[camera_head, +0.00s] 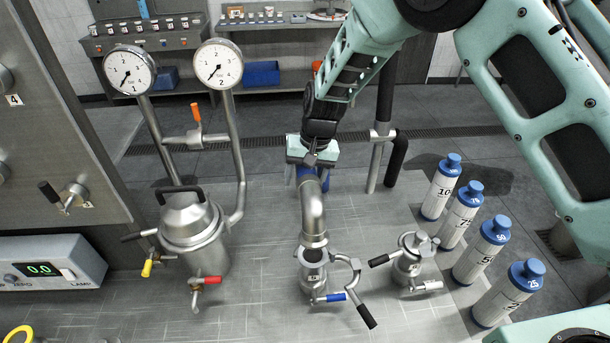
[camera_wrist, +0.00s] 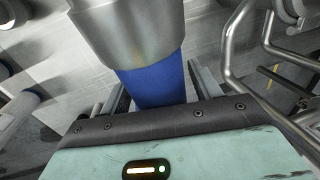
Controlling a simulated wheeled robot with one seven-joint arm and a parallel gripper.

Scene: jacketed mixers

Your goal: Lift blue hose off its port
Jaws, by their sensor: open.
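The blue hose (camera_head: 325,178) meets a steel elbow (camera_head: 313,210) in the head view. The elbow bends down onto a port (camera_head: 313,275) on the steel deck. In the wrist view the blue hose (camera_wrist: 155,85) runs into a wide steel collar (camera_wrist: 128,28). My gripper (camera_head: 311,168) is open around the hose just behind the elbow. In the wrist view one finger of my gripper (camera_wrist: 160,90) shows on each side of the hose; I cannot tell whether they touch it. A clamp with a black handle (camera_head: 366,316) hangs at the port's right side, beside a blue-handled valve (camera_head: 333,297).
A jacketed vessel (camera_head: 193,240) with two gauges (camera_head: 219,64) stands left. A smaller capped port (camera_head: 409,262) with a black handle stands right. Several blue-capped bottles (camera_head: 483,250) line the deck's right edge. A scale display (camera_head: 40,270) sits at lower left. The front deck is partly clear.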

